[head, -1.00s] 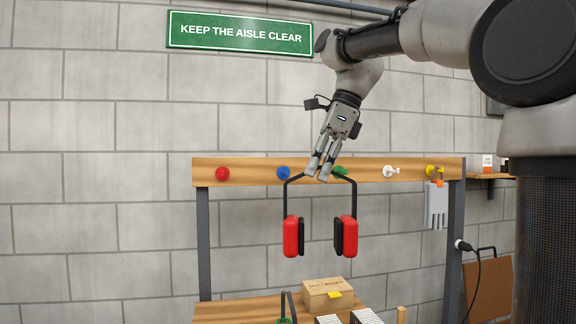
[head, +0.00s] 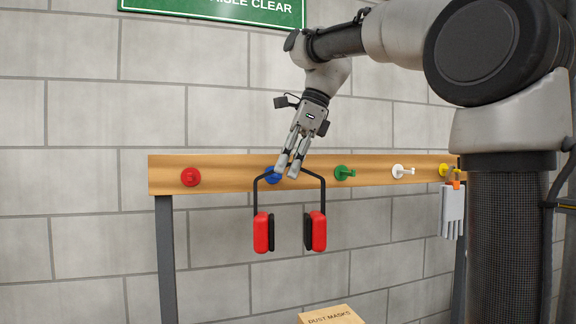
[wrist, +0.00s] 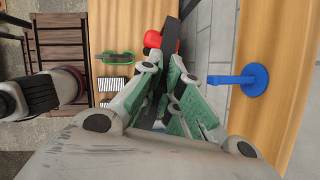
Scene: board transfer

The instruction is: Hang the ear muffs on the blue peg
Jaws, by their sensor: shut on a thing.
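The ear muffs, with red and black cups (head: 262,232) and a black headband, hang upright from my gripper (head: 286,176). My gripper is shut on the top of the headband. In the head view it overlaps the right part of the blue peg (head: 271,174), which is fixed to the wooden rail (head: 220,174). In the wrist view the blue peg (wrist: 250,80) sticks out from the rail to the right of my gripper (wrist: 165,100), with a gap between them. A red cup (wrist: 152,39) shows beyond the fingers there.
A red peg (head: 191,177) is left of the blue one. Green (head: 343,172), white (head: 401,171) and yellow (head: 444,170) pegs are to the right. Grey gloves (head: 452,212) hang at the yellow peg. A dust masks box (head: 332,315) sits below.

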